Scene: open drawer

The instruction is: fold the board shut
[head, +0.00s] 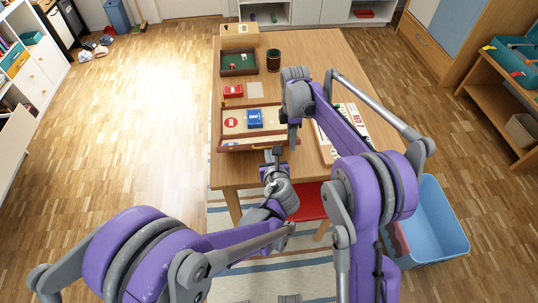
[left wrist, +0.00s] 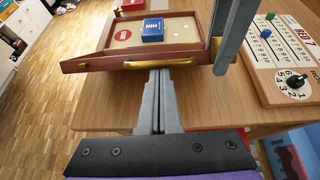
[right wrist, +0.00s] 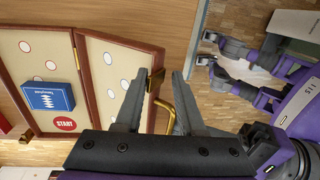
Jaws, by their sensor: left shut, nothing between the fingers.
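The board (head: 232,128) lies open near the table's front edge, with red-brown rims, a pale playing face and white spots. In the right wrist view its two leaves (right wrist: 117,58) meet at a dark seam. A blue box (head: 255,118) rests on the board beside the seam; it also shows in the left wrist view (left wrist: 153,30). My left gripper (left wrist: 161,72) is shut and empty, just in front of the board's near side and its brass handle (left wrist: 158,63). My right gripper (right wrist: 158,75) has its fingers apart near the board's edge, around a brass clasp; contact is unclear.
A wooden score board (head: 350,125) lies to the right. A red stool (head: 311,202) and blue bin (head: 440,220) are below the table.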

